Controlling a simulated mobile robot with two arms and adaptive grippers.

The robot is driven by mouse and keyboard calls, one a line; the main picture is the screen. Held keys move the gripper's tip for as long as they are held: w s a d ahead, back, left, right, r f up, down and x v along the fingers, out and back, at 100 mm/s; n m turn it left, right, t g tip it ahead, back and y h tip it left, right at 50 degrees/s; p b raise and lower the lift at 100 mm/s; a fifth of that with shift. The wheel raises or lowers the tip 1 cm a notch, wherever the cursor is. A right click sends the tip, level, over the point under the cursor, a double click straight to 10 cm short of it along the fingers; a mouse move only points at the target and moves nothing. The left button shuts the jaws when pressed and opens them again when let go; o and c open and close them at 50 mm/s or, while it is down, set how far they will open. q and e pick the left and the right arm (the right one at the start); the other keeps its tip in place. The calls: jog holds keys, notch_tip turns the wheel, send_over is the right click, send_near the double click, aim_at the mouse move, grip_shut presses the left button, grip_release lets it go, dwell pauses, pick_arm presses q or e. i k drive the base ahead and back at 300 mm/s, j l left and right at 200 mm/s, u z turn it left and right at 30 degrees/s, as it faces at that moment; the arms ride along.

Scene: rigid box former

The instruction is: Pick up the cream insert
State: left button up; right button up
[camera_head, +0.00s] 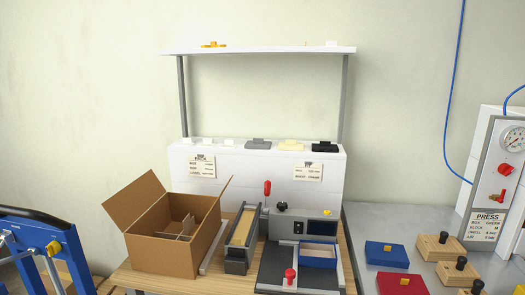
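The cream insert (291,146) is a pale yellow, flat piece with a small raised grip on top. It lies on the top of the white block (258,168) at the back of the bench, under the shelf. A dark grey piece (258,144) of similar form lies to its left, and a black piece (325,146) lies to its right. Small white pieces (228,142) lie farther left in the same row. Neither of my grippers is in view.
An open cardboard box (165,240) with dividers stands in front on the wooden bench. A machine (300,230) with a red-knobbed lever and a blue tray (319,255) stands beside it. A shelf (258,50) on two posts overhangs the row. A gauge press (497,170) stands right.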

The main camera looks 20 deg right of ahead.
aim_at(290, 145)
jog(key=l+z, duration=0.25)
jog(key=z, duration=0.2)
jog(key=l+z, duration=0.25)
jog(key=z, duration=0.2)
jog(key=i, duration=0.05)
